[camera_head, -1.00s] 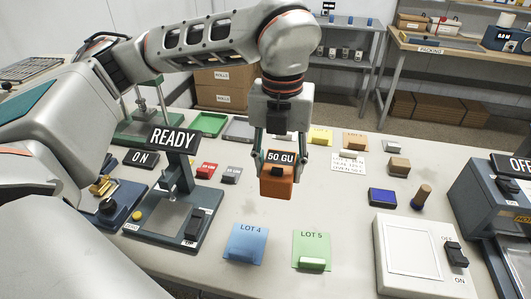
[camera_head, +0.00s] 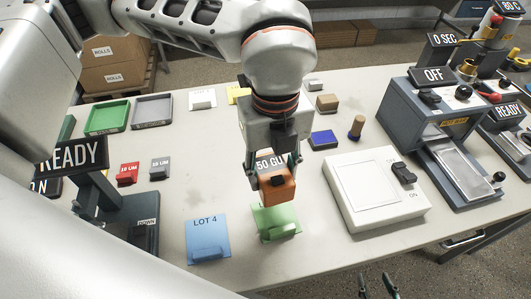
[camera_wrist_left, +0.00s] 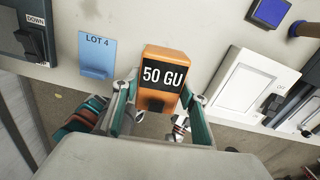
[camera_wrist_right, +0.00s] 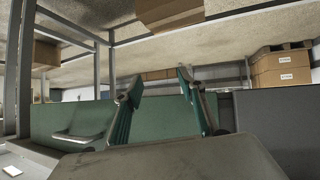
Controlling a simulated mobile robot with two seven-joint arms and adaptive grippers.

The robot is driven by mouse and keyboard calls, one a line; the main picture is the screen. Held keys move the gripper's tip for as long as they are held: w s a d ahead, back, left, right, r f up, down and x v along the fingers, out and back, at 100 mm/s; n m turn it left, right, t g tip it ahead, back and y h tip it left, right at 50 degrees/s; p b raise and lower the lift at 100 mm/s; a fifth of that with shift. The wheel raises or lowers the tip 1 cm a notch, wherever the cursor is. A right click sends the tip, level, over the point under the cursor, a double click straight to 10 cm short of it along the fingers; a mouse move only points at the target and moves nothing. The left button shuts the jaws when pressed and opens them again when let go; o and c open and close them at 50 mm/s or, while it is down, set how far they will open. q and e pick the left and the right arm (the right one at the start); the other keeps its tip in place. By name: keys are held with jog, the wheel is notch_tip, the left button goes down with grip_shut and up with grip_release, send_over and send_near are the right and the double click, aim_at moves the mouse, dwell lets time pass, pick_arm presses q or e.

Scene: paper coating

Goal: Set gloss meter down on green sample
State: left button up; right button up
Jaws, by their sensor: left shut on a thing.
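The orange gloss meter (camera_head: 277,187) has a black display reading 50 GU. My left gripper (camera_head: 272,172) is shut on it and holds it just above the back part of the green sample (camera_head: 278,225), near the table's front edge. I cannot tell whether the two touch. In the left wrist view the meter (camera_wrist_left: 161,90) sits between the fingers (camera_wrist_left: 160,105) and hides the green sample. My right gripper (camera_head: 378,287) shows at the bottom edge of the head view, off the table. In the right wrist view its fingers (camera_wrist_right: 158,100) are apart with nothing between them.
The blue LOT 4 sample (camera_head: 208,240) lies left of the green one. A white light box (camera_head: 374,193) with a black switch stands close on the right. A blue pad (camera_head: 323,139) and a wooden-handled tool (camera_head: 356,127) lie behind. The stand with the READY sign (camera_head: 78,155) is at left.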

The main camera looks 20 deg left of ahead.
pick_arm(q)
jog(key=shift+s+d+f, duration=0.15)
jog(key=shift+d+f, duration=0.05)
jog(key=shift+f, duration=0.1)
jog(key=shift+f, duration=0.1)
jog(key=shift+f+b, duration=0.8)
jog(key=shift+f, duration=2.15)
notch_tip(320, 180, down, 2)
jog(key=shift+f+b, duration=0.1)
jog(key=shift+b, duration=0.8)
jog(key=shift+f, duration=0.15)
jog(key=shift+b, duration=0.4)
